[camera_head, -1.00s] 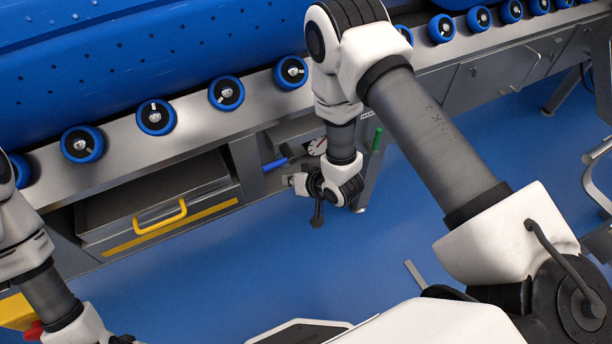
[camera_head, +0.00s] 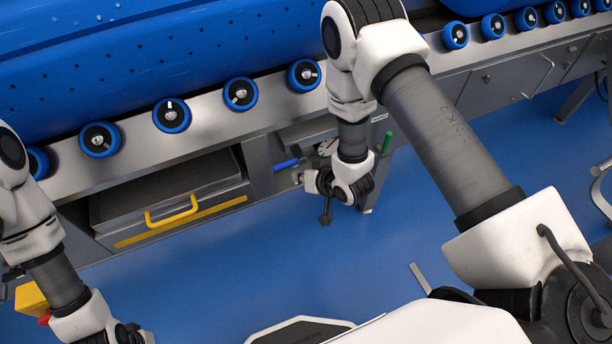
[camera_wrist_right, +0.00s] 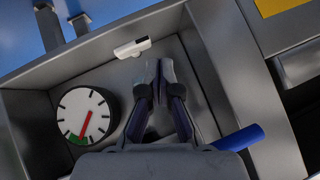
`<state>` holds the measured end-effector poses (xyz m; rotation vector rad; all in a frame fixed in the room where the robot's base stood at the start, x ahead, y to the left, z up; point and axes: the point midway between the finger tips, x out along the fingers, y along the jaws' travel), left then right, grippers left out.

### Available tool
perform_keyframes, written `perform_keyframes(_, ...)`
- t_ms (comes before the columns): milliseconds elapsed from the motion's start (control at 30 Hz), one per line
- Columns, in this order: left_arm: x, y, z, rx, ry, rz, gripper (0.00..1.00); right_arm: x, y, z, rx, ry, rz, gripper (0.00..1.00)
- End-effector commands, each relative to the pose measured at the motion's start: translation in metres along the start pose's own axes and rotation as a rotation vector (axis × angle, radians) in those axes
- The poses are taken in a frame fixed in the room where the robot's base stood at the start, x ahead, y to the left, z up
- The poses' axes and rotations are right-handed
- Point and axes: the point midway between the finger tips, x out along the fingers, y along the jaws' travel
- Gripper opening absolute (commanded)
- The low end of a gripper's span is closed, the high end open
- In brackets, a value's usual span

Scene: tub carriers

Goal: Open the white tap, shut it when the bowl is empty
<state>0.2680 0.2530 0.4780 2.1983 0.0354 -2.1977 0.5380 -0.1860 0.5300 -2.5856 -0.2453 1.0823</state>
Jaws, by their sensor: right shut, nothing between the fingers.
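The white tap (camera_wrist_right: 132,47) is a small white lever on the back wall of a grey recess in the right wrist view. My right gripper (camera_wrist_right: 152,70) is shut and empty, its fingertips just below the tap in the picture. I cannot tell whether they touch it. In the head view my right gripper (camera_head: 299,177) is at the front of the recess under the roller rail, and the tap cannot be made out there. My left arm is at the lower left, its gripper cut off by the frame edge. I cannot identify a bowl.
A dial with a red needle (camera_wrist_right: 85,115) sits left of my right gripper, a blue handle (camera_wrist_right: 238,138) to its right. A green handle (camera_head: 387,143) is close by. A drawer with a yellow handle (camera_head: 172,211) is left of the recess. Open blue floor lies in front.

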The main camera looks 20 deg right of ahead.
Motion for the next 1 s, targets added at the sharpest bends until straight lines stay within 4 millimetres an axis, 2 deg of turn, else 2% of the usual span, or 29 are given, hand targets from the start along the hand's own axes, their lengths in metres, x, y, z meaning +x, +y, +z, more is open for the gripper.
perform_keyframes(167, 0.001, 0.0, 0.0, 0.0, 0.0, 0.0, 0.0, -0.027, 0.001, 0.0, 0.004, -0.001, 0.002, 0.0)
perform_keyframes(400, 0.001, 0.0, 0.0, 0.0, 0.0, 0.0, 0.0, -0.088, 0.001, 0.0, 0.005, 0.001, 0.001, 0.0)
perform_keyframes(500, 0.001, 0.0, 0.0, 0.0, 0.0, 0.0, 0.0, -0.106, 0.001, 0.0, 0.005, 0.001, 0.002, 0.0)
perform_keyframes(667, 0.001, 0.0, 0.0, 0.0, 0.0, 0.0, 0.0, -0.117, 0.0, 0.001, 0.001, 0.001, -0.001, 0.0)
perform_keyframes(1000, 0.001, 0.0, 0.0, 0.0, 0.0, 0.0, 0.0, -0.117, 0.0, 0.001, 0.0, 0.001, -0.001, 0.0)
